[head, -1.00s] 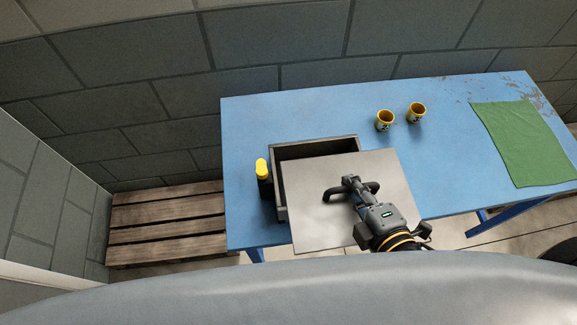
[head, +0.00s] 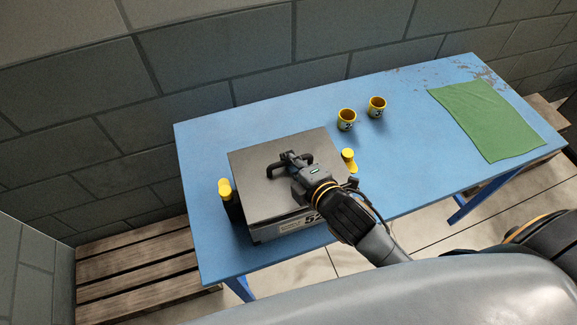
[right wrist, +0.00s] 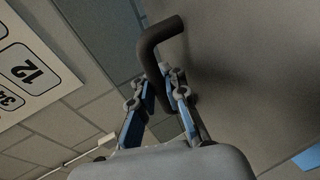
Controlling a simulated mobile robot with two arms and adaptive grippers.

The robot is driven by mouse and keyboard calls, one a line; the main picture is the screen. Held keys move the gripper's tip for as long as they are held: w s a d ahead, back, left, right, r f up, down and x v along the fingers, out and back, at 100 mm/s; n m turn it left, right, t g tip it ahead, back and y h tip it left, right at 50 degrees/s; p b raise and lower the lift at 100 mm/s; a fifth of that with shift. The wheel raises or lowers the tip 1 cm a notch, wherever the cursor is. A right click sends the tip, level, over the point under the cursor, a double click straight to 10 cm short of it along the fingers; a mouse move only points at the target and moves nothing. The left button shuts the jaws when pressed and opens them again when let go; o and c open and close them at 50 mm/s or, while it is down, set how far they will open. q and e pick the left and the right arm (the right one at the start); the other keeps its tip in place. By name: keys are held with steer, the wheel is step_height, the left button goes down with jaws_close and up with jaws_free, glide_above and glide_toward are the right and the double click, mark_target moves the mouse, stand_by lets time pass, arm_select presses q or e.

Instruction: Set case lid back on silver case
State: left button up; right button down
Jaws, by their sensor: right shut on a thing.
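The grey case lid (head: 262,190) lies over the silver case (head: 268,234) on the blue table in the head view. It covers the case opening, and only the case's front wall with its white label shows below the lid's near edge. I cannot tell whether the lid touches the rim all round. My right gripper (head: 289,162) is shut on the lid's dark bar handle (head: 276,172). In the right wrist view, the gripper's fingers (right wrist: 165,92) close around the handle (right wrist: 160,32), with the lid's surface (right wrist: 250,60) beside it. My left gripper is not in view.
Dark things with yellow tops stand close to the case, one at its left (head: 225,190) and one at its right (head: 348,157). Two yellow cups (head: 346,120) stand behind on the blue table (head: 215,140). A green cloth (head: 485,118) lies at the right. A wooden pallet (head: 130,270) is at lower left.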

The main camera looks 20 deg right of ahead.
steer(key=f, duration=0.3)
steer(key=shift+w+a+p, duration=0.1)
steer(key=shift+w+p, duration=0.15)
steer(key=shift+p, duration=0.1)
steer(key=shift+f, duration=0.2)
steer(key=shift+f, duration=0.2)
steer(key=c, duration=1.4)
jaws_free()
steer(key=shift+o, duration=0.2)
